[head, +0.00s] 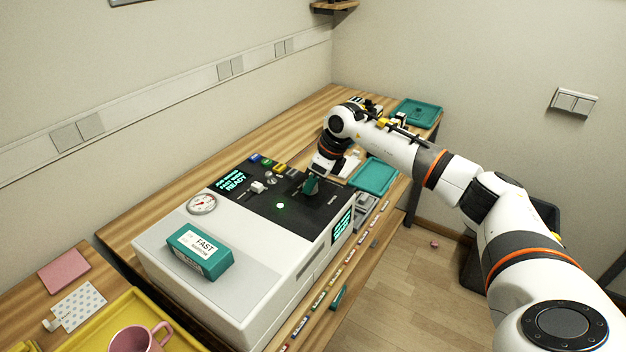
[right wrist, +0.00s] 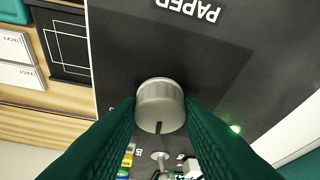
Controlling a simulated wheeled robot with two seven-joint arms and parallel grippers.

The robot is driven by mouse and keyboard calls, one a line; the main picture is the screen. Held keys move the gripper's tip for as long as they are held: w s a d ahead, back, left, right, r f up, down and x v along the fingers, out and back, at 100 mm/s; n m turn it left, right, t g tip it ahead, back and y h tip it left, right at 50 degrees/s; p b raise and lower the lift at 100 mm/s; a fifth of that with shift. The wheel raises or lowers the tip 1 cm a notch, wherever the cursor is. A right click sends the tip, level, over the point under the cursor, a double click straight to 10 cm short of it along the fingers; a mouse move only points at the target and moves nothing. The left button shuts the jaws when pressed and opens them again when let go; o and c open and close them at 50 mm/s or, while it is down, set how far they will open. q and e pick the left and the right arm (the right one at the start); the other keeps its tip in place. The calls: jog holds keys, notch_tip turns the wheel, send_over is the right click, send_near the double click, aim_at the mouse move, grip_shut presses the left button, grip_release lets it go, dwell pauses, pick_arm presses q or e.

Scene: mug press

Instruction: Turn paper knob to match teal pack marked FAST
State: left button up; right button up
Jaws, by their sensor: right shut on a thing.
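The teal pack (head: 200,251) with a white label reading FAST lies on the light top of the press (head: 160,262) in the head view. The paper knob (right wrist: 160,103) is a grey round knob with a dark pointer line, below the word PAPER in the right wrist view. My right gripper (right wrist: 160,115) has its green fingers closed on both sides of the knob. In the head view my right gripper (head: 311,186) is over the dark panel, and the knob is mostly hidden there. My left gripper is in neither view.
The dark panel (head: 250,208) has a green light, a small white switch (head: 258,187), coloured buttons and a READY screen. A gauge (head: 201,203) sits nearby. Teal trays (head: 374,177) lie beyond. A yellow tray (head: 125,312) with a pink mug (head: 138,339) stands at lower left.

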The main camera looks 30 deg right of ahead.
jog(key=shift+m+h, duration=0.3)
jog(key=shift+m, duration=0.3)
jog(key=shift+r, duration=0.1)
jog(key=o, duration=1)
jog(key=b+v, duration=0.2)
jog(key=v, duration=1)
